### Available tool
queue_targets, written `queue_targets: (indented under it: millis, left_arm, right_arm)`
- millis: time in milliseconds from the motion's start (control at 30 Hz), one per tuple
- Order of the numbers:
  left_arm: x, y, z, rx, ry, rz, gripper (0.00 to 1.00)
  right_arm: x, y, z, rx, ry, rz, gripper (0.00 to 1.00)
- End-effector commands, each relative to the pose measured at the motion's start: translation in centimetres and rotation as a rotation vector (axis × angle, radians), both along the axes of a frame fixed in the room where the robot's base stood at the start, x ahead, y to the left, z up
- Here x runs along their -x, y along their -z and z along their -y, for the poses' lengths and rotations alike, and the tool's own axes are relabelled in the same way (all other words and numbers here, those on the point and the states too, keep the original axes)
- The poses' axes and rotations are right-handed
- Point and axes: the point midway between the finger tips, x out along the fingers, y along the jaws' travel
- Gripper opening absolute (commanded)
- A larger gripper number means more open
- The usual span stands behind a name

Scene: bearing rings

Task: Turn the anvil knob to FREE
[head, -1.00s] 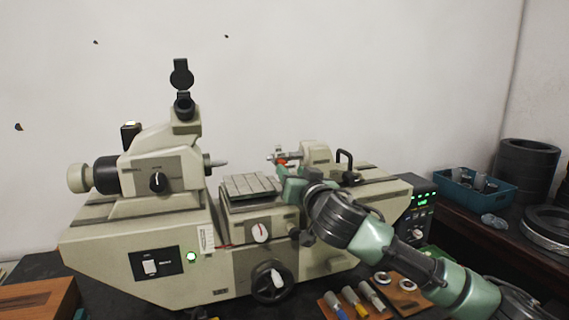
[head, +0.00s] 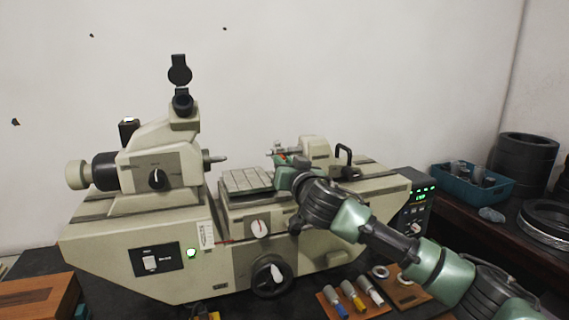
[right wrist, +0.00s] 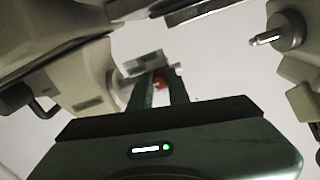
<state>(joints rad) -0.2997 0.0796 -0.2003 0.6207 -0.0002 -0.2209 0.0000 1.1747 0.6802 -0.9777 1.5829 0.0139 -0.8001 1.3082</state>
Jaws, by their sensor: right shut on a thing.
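A beige bench measuring machine (head: 330,243) stands on the dark table in the head view. My right gripper (head: 279,161) is at its right-hand head, by the anvil end. A small red part shows at the fingers there. In the right wrist view, my right gripper (right wrist: 161,84) has its two fingers close together with a red-orange part (right wrist: 160,83) between them, which I take to be the anvil knob. The fingers hide most of it, and I cannot read any FREE marking. My left gripper is not in view.
The left head has a black knob (head: 157,179) and a spindle (head: 214,158). A grooved stage (head: 247,181) lies between the heads. A handwheel (head: 272,276) is in front. A blue bin (head: 473,184) and dark rings (head: 524,162) stand at right.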

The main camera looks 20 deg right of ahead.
Motion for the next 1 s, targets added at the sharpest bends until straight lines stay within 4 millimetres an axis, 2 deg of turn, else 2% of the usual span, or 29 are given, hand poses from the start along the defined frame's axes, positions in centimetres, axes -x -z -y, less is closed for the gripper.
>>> queue_targets:
  millis: [367, 1000]
  left_arm:
    - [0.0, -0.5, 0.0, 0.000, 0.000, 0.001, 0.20]
    - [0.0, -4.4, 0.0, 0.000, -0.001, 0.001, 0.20]
  right_arm:
    - [0.0, 0.1, 0.0, 0.106, 0.001, 0.000, 0.00]
    - [0.0, -0.1, 0.1, 0.687, -0.001, 0.018, 0.00]
